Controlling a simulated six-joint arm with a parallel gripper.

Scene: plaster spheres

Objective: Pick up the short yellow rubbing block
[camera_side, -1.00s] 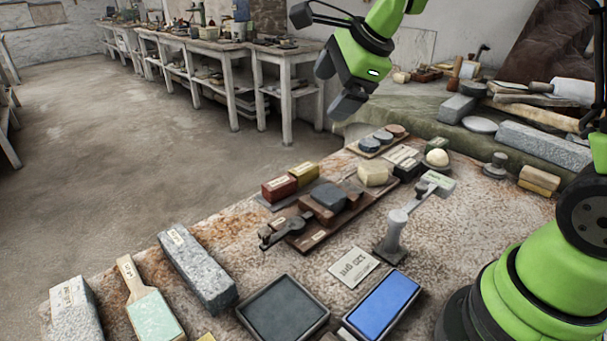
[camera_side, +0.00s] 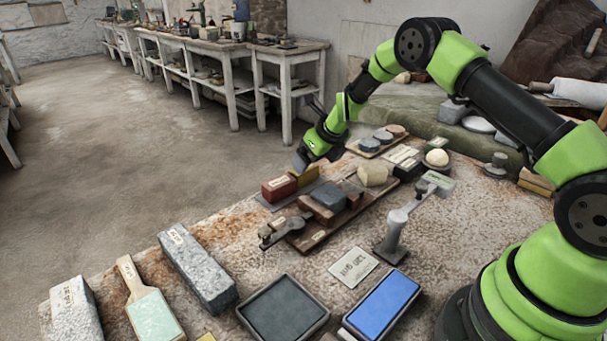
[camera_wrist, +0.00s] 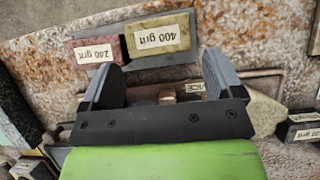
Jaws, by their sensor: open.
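The short yellow rubbing block (camera_side: 307,174) lies beside a red block (camera_side: 279,188) on a dark tray in the side view. My gripper (camera_side: 302,163) is low at the block's far left side and partly covers it. In the wrist view the yellow block (camera_wrist: 158,36) carries a "400 grit" label. The red block (camera_wrist: 92,52) at its left reads "240 grit". My gripper (camera_wrist: 162,62) is open and empty, one finger on each side of the view. The yellow block lies just beyond the fingertips, roughly centred between them. Whether a finger touches it cannot be told.
A brown board with a dark grey block (camera_side: 329,195) stands close to the right of the tray. A pale stone (camera_side: 373,174) and a lever tool (camera_side: 286,228) are near. The floor (camera_side: 130,150) left of the table is clear.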

